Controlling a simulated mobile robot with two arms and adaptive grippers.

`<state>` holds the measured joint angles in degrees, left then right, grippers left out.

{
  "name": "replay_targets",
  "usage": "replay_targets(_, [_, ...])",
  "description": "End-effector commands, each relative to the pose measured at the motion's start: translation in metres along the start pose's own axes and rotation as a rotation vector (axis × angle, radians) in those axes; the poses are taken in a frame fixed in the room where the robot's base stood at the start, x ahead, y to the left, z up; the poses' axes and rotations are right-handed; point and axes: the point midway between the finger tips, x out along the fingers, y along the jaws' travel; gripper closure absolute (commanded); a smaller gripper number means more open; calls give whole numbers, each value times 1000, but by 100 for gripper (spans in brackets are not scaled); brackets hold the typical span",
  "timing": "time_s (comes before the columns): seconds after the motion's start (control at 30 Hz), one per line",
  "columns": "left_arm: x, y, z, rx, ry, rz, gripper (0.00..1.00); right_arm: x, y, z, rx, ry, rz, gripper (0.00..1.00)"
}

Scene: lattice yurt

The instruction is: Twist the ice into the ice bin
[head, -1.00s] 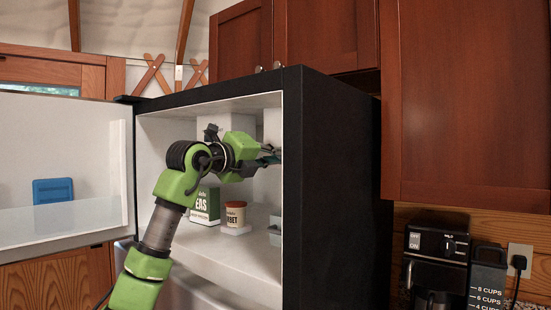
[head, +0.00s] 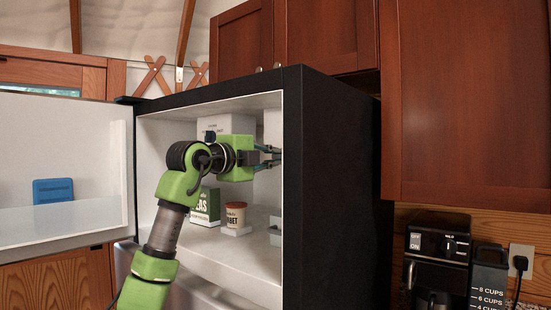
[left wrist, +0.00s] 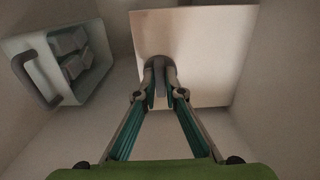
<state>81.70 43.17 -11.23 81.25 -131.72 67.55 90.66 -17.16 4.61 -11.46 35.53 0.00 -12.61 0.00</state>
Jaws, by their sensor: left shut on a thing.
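My left gripper (head: 270,156) reaches into the open freezer, with its fingers pointing right and partly cut off by the freezer's side wall. In the left wrist view my left gripper (left wrist: 160,86) is shut on a grey knob (left wrist: 159,63). The knob stands out from a pale flat panel (left wrist: 210,45). A pale bin (left wrist: 22,55) with a grey handle, seemingly the ice bin, shows at the upper left of the wrist view, apart from the fingers. Several pale ice blocks (left wrist: 72,50) lie in it. My right gripper is not in view.
The freezer door (head: 80,140) stands open at left with a blue container (head: 53,191) on it. A green-and-white package (head: 206,207) and a sherbet tub (head: 235,214) stand below my gripper. The black freezer side wall (head: 335,190) is close at right.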

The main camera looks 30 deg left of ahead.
Motion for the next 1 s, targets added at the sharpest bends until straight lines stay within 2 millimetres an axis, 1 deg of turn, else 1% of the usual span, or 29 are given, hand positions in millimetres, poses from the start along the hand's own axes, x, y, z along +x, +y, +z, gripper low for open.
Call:
replay_targets(0.43, [0,-1,1,-14,-2,-2,100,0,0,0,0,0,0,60])
replay_targets(0.5, [0,-1,1,-14,-2,-2,77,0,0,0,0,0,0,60])
replay_targets(0.53, [0,-1,1,-13,-2,-2,74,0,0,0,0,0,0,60])
replay_targets(0.87, [-1,0,0,-11,-1,0,74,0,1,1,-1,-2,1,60])
replay_targets(1.0, [-10,0,1,-10,-2,-2,74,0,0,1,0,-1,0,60])
